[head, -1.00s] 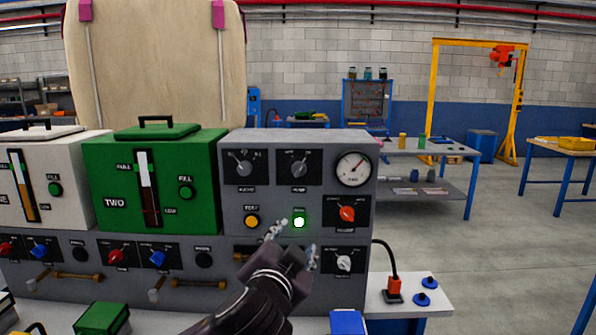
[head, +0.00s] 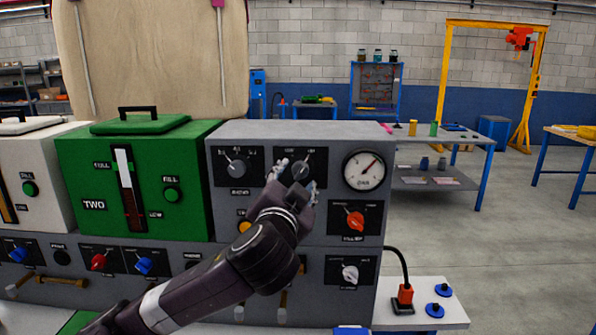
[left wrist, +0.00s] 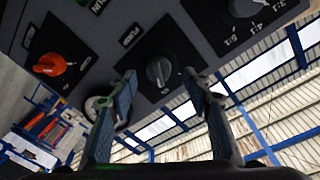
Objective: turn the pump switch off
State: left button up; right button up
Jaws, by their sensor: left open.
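The pump switch (head: 302,168) is a dark grey knob on a black plate, at the top middle of the grey control panel (head: 340,135). My left gripper (head: 295,180) is open in front of it, with a fingertip on each side in the head view. The left wrist view shows the same knob (left wrist: 158,71) between and just beyond the open fingertips (left wrist: 162,88). I cannot tell whether they touch it. The gripper partly covers the knob, and its exact setting cannot be read. My right gripper is not in view.
A similar knob (head: 237,166) sits left of the switch. A round gauge (head: 364,171) and an orange knob (head: 355,220) are on the right. A green tank box (head: 85,180) stands to the left. My left arm covers the lower panel. Open floor lies to the right.

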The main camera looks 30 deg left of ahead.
aim_at(298, 175)
pick_arm(q)
jog(key=x, duration=0.2)
jog(key=shift+w+a+f, duration=0.1)
jog(key=shift+w+a, duration=0.05)
jog(key=shift+w, duration=0.1)
jog(key=shift+w+a, duration=0.1)
jog(key=shift+w, duration=0.2)
jog(key=c, duration=1.2)
jog(key=shift+o, duration=0.2)
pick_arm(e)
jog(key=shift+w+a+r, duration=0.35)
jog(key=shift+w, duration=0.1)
